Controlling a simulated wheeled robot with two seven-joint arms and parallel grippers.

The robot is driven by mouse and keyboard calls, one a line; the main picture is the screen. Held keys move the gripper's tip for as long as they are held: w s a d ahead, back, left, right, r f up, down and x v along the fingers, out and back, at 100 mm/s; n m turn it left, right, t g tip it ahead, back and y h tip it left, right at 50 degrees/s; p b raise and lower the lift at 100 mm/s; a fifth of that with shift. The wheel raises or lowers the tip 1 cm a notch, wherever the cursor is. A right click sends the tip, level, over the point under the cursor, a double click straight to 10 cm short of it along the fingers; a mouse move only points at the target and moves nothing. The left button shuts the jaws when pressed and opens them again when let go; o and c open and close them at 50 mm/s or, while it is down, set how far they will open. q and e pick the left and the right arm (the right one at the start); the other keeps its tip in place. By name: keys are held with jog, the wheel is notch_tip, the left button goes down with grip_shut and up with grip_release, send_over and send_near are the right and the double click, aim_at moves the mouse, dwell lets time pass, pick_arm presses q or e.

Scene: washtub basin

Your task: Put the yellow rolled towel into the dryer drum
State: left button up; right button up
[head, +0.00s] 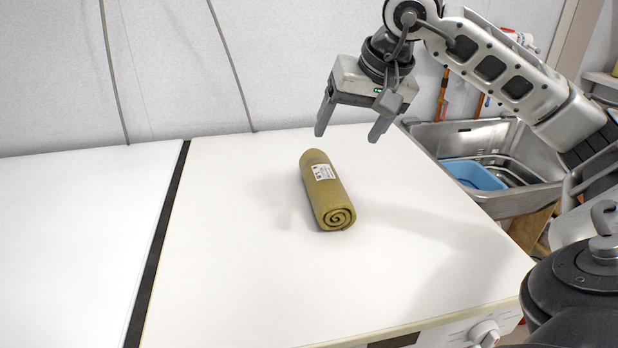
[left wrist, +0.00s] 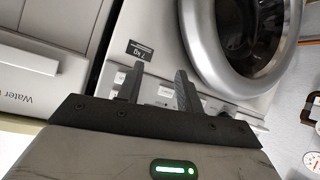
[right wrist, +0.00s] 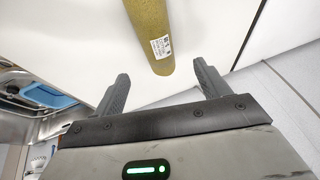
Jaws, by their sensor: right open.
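The yellow rolled towel (head: 330,197) lies on the white machine top (head: 230,270), its spiral end facing the front and a white label on it. It also shows in the right wrist view (right wrist: 147,22). My right gripper (head: 348,132) is open and empty, above and behind the towel, apart from it. My left gripper (left wrist: 158,82) is not in the head view; in the left wrist view its two fingers are apart with nothing between them. The dryer drum's round door ring (left wrist: 230,75) shows in the left wrist view with a dark glass centre.
A steel sink (head: 530,150) with a blue basin (head: 474,175) inside stands right of the machine top. A dark gap (head: 160,245) separates the two white tops. A control knob (head: 485,333) is on the machine's front. The top around the towel is clear.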

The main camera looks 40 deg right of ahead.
aim_at(329, 175)
jog(key=b+x, duration=0.1)
jog(key=x, duration=0.9)
jog(key=shift+d+f, duration=0.15)
jog(key=shift+f, duration=0.05)
jog(key=x, duration=0.5)
jog(key=shift+s+f, duration=0.15)
jog(key=shift+s, duration=0.05)
jog(key=c, duration=0.8)
